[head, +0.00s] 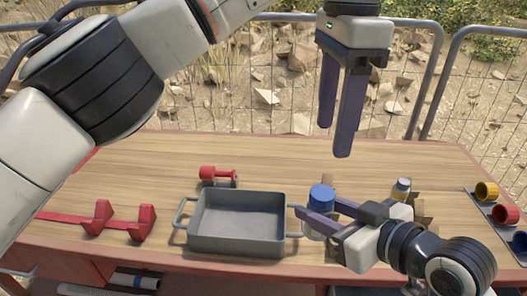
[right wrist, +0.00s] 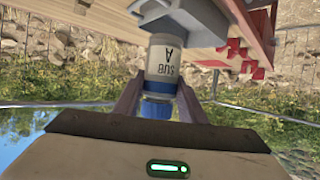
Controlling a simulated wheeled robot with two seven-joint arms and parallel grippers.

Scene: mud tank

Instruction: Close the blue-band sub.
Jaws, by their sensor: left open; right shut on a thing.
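The blue-band sub (right wrist: 163,68) is a pale container marked "SUB A" with a blue band. A blue cap (head: 322,196) sits at its top, and also shows in the right wrist view (right wrist: 156,109); I cannot tell whether it is fully seated. My right gripper (head: 318,210) is shut on the sub, a finger on either side near the band, just right of the grey tray (head: 240,242). In the head view the fingers hide part of the sub's body. My left gripper (head: 334,140) is open and empty, pointing down above and behind the blue cap.
A red and grey piece (head: 220,176) lies behind the tray. A red stand (head: 120,222) is at left. A rack with red, yellow and blue rings (head: 503,214) is at the right edge. The table's back middle is clear.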

